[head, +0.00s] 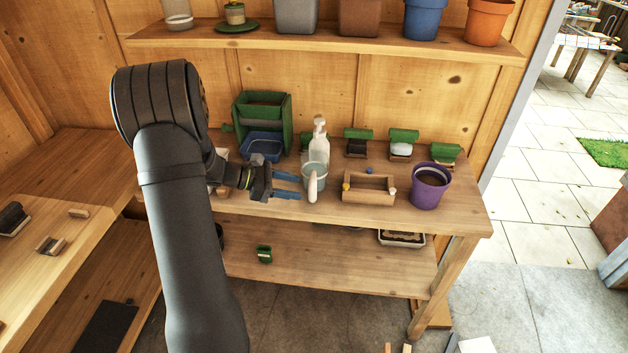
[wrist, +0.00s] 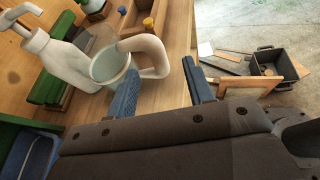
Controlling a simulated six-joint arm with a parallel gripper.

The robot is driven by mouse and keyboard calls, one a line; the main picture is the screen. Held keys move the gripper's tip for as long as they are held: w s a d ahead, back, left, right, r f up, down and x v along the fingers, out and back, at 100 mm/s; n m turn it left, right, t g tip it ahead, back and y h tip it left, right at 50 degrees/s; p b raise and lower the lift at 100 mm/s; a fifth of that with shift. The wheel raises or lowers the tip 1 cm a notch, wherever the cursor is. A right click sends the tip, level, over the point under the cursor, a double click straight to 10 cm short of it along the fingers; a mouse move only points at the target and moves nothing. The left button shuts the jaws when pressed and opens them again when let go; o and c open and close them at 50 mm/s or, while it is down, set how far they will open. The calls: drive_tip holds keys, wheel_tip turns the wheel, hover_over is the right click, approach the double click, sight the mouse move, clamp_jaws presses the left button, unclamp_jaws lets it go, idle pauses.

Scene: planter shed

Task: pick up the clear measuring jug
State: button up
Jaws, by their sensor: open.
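The clear measuring jug (head: 308,174) stands upright on the workbench, with its pale handle on the front side. In the wrist view the jug (wrist: 110,66) is at upper left, its thick white handle curving towards the right. My gripper (head: 294,186) is just left of the jug in the head view, blue fingers pointing at it. In the wrist view my gripper (wrist: 163,75) is open, and the handle shows between and beyond the fingertips. I cannot tell whether a finger touches the jug. The near finger hides a little of the jug's side.
A white pump bottle (head: 320,140) stands right behind the jug. A wooden caddy (head: 369,194) and a purple pot (head: 429,190) stand to the right. A blue tray (head: 262,146) and a green holder (head: 288,115) are behind my gripper. A shelf (head: 330,43) with pots runs above.

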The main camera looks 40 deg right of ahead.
sight(314, 179)
drive_tip(key=x, duration=0.3)
drive_tip(key=shift+s+d+f, duration=0.1)
drive_tip(key=shift+d+f, duration=0.05)
drive_tip(key=shift+d, duration=0.15)
drive_tip(key=x, duration=0.5)
drive_tip(key=shift+w+f, duration=0.2)
drive_tip(key=shift+f, duration=0.05)
clamp_jaws()
